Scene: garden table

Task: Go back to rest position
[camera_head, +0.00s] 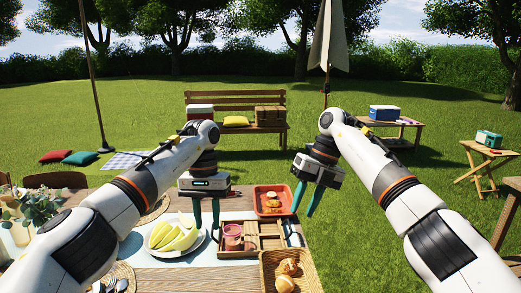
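My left gripper (206,222) points down above the table, near the right edge of the white plate (199,241) with pale green melon slices (178,236).
A wooden compartment tray (235,255) holds a pink cup (233,236). A wicker basket (268,282) with bread rolls stands at the front. The red-orange tray holds food. Greenery (36,207) stands at left. A bench (235,100) and side tables stand beyond on the grass.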

